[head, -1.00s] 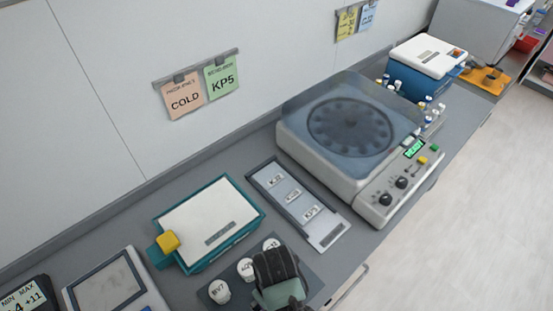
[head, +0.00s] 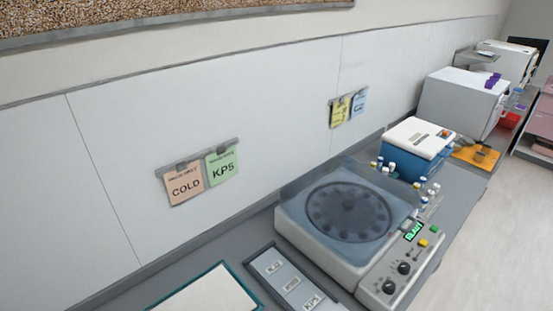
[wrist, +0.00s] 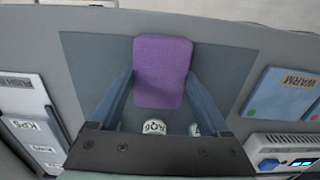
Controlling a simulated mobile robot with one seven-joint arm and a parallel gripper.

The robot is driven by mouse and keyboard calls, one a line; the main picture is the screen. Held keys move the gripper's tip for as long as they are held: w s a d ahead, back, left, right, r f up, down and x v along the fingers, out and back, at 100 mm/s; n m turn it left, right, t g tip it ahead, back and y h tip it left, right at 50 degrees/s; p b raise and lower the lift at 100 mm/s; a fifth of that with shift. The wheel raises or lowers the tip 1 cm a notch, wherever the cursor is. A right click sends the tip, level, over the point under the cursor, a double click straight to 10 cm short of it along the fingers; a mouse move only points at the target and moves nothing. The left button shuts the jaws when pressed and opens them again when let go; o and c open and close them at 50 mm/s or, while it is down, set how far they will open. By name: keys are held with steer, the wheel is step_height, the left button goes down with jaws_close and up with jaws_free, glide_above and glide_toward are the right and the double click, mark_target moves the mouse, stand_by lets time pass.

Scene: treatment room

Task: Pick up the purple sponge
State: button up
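The purple sponge (wrist: 162,70) is a rounded block in the upper middle of the wrist view. It lies between the two blue-grey fingers of my gripper (wrist: 161,74). The fingertips are close against its left and right sides; I cannot tell whether they press on it, or whether it rests on the dark mat (wrist: 90,58) or is above it. In the head view neither the sponge nor my gripper is in the picture.
White-capped vials, one marked AQ6 (wrist: 154,127), stand close below the sponge. A labelled rack (wrist: 30,125) is at left, a blue WARM panel (wrist: 285,95) at right. The head view shows a centrifuge (head: 345,215), a blue box (head: 415,150) and wall cards (head: 203,178).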

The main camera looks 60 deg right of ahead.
steer(key=c, duration=0.6)
step_height(320, 180, up, 10)
steer(key=b, duration=0.1)
stand_by(0.3)
